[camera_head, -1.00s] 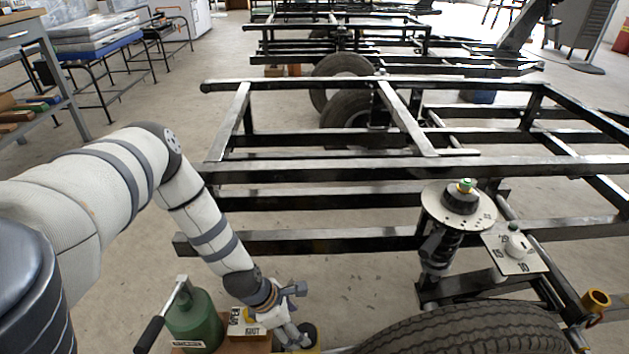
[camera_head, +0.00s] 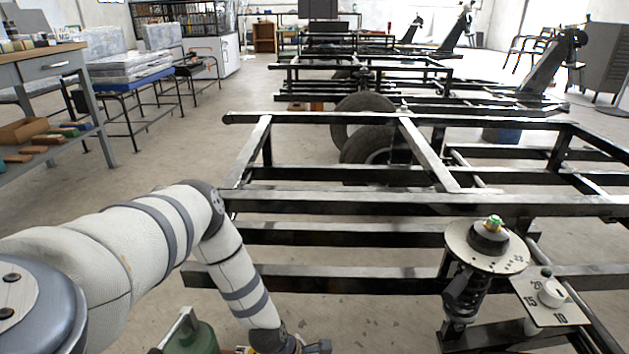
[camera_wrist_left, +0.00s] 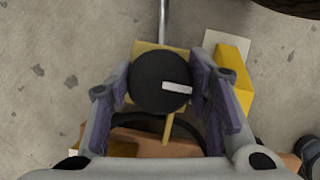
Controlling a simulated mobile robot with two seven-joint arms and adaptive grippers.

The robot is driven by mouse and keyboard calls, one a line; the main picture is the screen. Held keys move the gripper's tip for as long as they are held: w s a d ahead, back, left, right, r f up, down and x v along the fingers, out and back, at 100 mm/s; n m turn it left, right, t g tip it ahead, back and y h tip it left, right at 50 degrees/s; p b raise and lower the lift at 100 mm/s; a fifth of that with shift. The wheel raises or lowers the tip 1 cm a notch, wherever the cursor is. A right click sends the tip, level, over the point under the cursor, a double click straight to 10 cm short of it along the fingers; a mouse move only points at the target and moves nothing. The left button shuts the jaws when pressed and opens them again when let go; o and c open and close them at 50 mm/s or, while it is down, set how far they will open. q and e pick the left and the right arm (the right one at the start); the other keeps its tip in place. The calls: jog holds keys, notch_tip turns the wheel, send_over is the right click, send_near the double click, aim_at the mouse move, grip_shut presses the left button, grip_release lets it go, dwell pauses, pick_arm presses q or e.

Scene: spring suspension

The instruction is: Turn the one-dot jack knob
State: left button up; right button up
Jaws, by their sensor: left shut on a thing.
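In the left wrist view a round black knob (camera_wrist_left: 150,72) with a white pointer mark sits on a yellow plate (camera_wrist_left: 146,47). My left gripper (camera_wrist_left: 163,85) has its purple-padded fingers on both sides of the knob and is shut on it. No dot marking can be read on the knob in this view. In the head view only the wrist end of my left arm shows at the bottom edge, and the fingers and knob are cut off. A green jack body (camera_head: 190,338) shows partly beside it. My right gripper is out of view.
A black steel frame (camera_head: 330,202) spans the middle. A spring unit with a round dial plate (camera_head: 458,240) and a numbered plate with a white knob (camera_head: 550,292) stand at right. A yellow block (camera_wrist_left: 233,78) lies right of the gripper. A workbench (camera_head: 85,75) is at far left.

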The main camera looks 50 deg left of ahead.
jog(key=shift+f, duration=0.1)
